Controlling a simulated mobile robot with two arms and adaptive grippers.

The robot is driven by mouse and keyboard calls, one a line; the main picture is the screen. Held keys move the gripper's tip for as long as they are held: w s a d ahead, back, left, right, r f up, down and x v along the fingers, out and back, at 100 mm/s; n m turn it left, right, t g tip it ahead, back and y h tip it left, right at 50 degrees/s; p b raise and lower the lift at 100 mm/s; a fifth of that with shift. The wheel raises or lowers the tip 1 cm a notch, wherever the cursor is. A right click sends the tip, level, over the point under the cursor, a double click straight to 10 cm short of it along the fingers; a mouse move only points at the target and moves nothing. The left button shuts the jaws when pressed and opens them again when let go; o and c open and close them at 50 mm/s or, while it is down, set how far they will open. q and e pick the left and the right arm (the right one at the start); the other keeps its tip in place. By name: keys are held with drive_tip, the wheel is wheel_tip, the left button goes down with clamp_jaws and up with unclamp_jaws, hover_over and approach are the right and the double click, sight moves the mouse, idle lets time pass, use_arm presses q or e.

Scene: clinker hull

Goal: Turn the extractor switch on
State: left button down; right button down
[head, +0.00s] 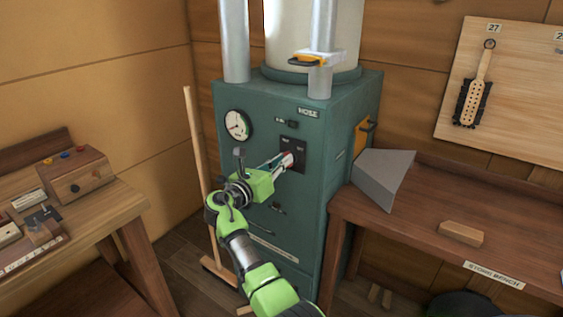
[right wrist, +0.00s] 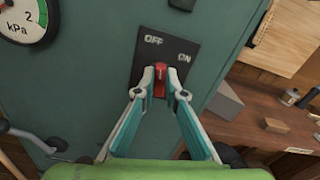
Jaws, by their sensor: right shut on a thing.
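The extractor is a green cabinet (head: 300,220) with a black switch plate (head: 301,150) on its front. In the right wrist view the plate (right wrist: 173,50) reads OFF on the left and ON on the right. A red switch lever (right wrist: 159,82) stands out from the plate below and between the two words. My right gripper (head: 290,159) is at the plate; in the right wrist view its fingertips (right wrist: 159,74) are shut on the red lever, one on each side. The lever's base is partly hidden by the fingers. My left gripper is not in view.
A dial gauge (head: 237,125) sits left of the plate. A broom (head: 196,170) leans at the cabinet's left. A bench (head: 450,200) with a grey wedge (head: 383,178) and wooden block (head: 461,233) stands right; another table (head: 95,215) stands left.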

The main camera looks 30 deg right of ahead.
drive_tip(key=m+b, duration=0.1)
drive_tip(key=m, duration=0.2)
drive_tip(key=m+b, duration=0.1)
drive_tip(key=m, duration=0.2)
drive_tip(key=m+b, duration=0.1)
drive_tip(key=m, duration=0.2)
drive_tip(key=shift+s+d, duration=0.2)
drive_tip(key=shift+s, duration=0.1)
drive_tip(key=shift+m, duration=0.3)
drive_tip(key=c, duration=2.1)
unclamp_jaws()
drive_tip(key=shift+f, duration=0.1)
drive_tip(key=v, duration=1.2)
drive_tip(key=shift+f, duration=0.15)
